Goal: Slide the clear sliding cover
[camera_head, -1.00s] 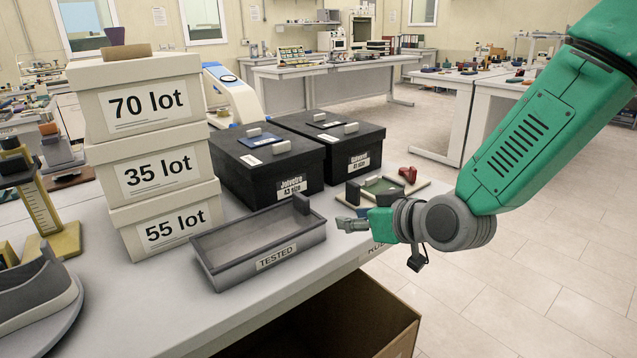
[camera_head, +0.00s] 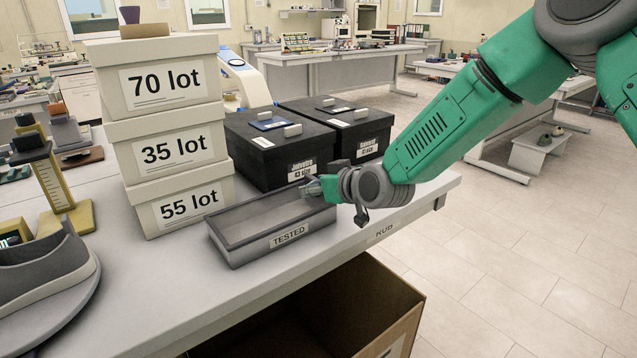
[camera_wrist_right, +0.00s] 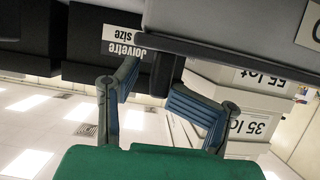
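The grey box labelled TESTED (camera_head: 290,236) stands near the table's front edge, with a clear sliding cover (camera_head: 262,217) on top. The cover appears to lie over the whole box. My right gripper (camera_head: 314,188) is at the box's right end, in front of the cover's upright tab. In the right wrist view, which is upside down, my right gripper (camera_wrist_right: 150,84) has its two fingers apart. The dark tab (camera_wrist_right: 164,74) shows between the fingertips; I cannot tell whether they touch it. My left gripper is out of view.
Several white lot boxes (camera_head: 170,152) are stacked left of the TESTED box. Two black boxes (camera_head: 275,150) stand close behind it. A shoe (camera_head: 40,262) rests on a round stand at the left. An open cardboard box (camera_head: 375,322) is below the table edge.

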